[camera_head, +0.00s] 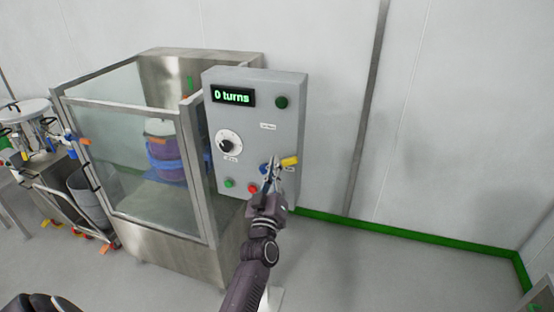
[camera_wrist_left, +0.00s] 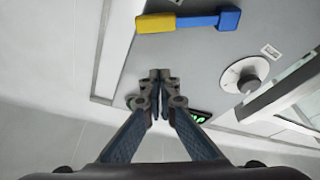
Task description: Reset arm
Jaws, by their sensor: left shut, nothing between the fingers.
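My left gripper (camera_head: 272,166) is in front of the lower right part of a grey control box (camera_head: 285,125). In the left wrist view its fingers (camera_wrist_left: 160,76) are shut with nothing between them. A lever with a blue end and a yellow end (camera_head: 289,161) is on the box front, right by the fingertips in the head view. In the left wrist view the lever (camera_wrist_left: 188,20) is apart from the fingers. My right gripper is not in view.
The box has a display (camera_head: 233,96) reading "0 turns", a dial (camera_head: 229,142), and green and red buttons. A glass-walled steel enclosure (camera_head: 180,237) stands left of it, holding a purple and blue drum (camera_head: 166,160). A cart (camera_head: 75,209) is further left. Floor at right is clear.

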